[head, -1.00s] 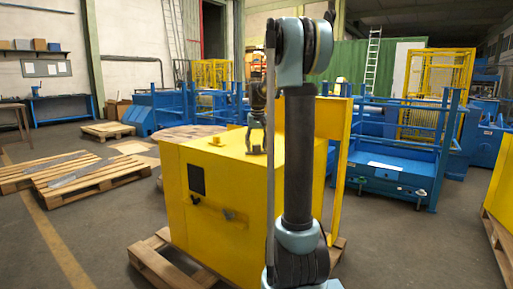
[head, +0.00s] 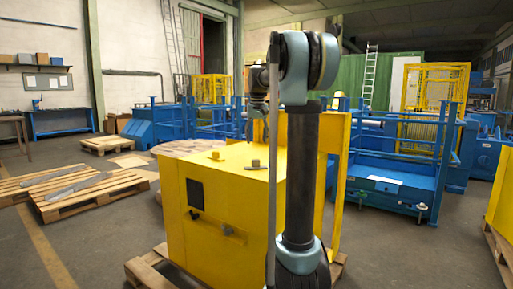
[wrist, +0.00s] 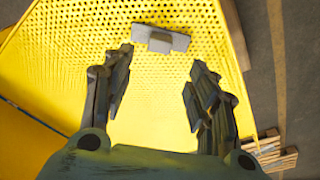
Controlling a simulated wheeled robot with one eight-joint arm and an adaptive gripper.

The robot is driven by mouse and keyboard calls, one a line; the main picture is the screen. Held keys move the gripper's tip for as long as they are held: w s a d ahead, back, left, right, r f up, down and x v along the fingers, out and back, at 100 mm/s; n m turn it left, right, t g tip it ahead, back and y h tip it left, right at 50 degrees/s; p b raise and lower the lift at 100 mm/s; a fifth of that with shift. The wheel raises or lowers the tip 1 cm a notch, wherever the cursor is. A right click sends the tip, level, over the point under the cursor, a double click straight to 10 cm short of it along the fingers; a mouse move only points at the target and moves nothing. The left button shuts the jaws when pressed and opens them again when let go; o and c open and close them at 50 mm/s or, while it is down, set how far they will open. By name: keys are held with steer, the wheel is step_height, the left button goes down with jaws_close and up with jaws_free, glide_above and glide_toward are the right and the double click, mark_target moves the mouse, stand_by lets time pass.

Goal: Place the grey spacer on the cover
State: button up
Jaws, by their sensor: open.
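The grey spacer (head: 256,164) rests on the top of the yellow cover (head: 232,172).
A tall yellow panel (head: 338,165) stands at the right. Pallets (head: 85,195) lie on the floor at left. Blue machines (head: 390,180) stand behind. The floor at front left is open.

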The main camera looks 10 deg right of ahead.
steer(key=s+f, duration=0.5)
steer(key=s, duration=0.7)
steer(key=s+f, duration=0.6)
steer(key=s, duration=0.5)
steer(key=s+f, duration=1.8)
steer(key=f, duration=0.1)
steer(key=shift+d, duration=0.15)
